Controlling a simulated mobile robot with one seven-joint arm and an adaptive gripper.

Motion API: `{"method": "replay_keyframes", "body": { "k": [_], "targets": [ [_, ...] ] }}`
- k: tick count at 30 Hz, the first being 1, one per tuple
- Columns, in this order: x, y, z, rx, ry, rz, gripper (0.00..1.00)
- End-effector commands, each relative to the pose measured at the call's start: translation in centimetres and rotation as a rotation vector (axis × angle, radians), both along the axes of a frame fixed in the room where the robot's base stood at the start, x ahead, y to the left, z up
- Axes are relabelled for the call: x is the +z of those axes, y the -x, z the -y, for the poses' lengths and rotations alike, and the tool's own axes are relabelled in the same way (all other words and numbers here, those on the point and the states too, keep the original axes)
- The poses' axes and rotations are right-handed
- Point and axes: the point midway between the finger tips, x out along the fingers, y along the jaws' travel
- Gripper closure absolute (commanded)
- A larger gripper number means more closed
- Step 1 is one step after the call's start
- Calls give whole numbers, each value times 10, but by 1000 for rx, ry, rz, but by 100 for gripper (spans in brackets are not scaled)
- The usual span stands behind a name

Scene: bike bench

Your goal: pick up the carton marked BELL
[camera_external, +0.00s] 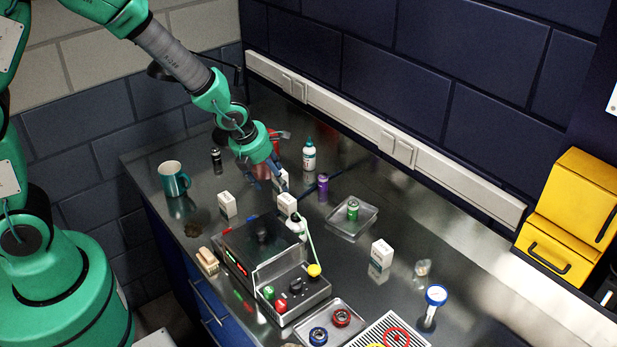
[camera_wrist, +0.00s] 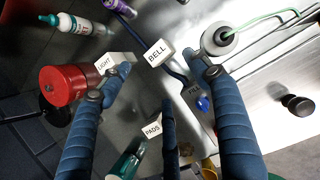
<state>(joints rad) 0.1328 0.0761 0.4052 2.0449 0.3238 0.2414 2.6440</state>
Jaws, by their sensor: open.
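The carton marked BELL (camera_wrist: 157,53) is a small white box in the upper middle of the wrist view, its label facing the camera. It appears as the white box (camera_external: 287,204) just right of and below my gripper in the external view. My gripper (camera_external: 267,180) points down over the bench, and its blue fingers (camera_wrist: 160,70) are spread in the wrist view. The carton lies beyond the fingertips, in line with the gap; the fingers hold nothing. Whether a fingertip touches it cannot be told.
Cartons marked LIGHT (camera_wrist: 105,63) and PADS (camera_wrist: 152,130) stand close by. A red container (camera_wrist: 70,86), white bottle (camera_external: 309,156), purple can (camera_external: 323,187) and teal mug (camera_external: 173,179) surround the spot. A control box (camera_external: 290,290) is in front. A dark blue cable runs beside the carton.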

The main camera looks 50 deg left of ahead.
Motion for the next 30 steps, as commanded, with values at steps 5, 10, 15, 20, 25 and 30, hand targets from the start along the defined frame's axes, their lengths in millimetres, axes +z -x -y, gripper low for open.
{"method": "replay_keyframes", "body": {
  "k": [5,10,15,20,25,30],
  "targets": [
    [0,0,0,0,0,0,38],
    [-2,0,0,1,0,-1,38],
    [-14,-4,-1,3,0,-3,38],
    [-34,-12,-1,2,0,-2,38],
    [-59,-22,-2,3,0,-3,38],
    [-75,-30,-3,4,2,0,38]
  ]
}}
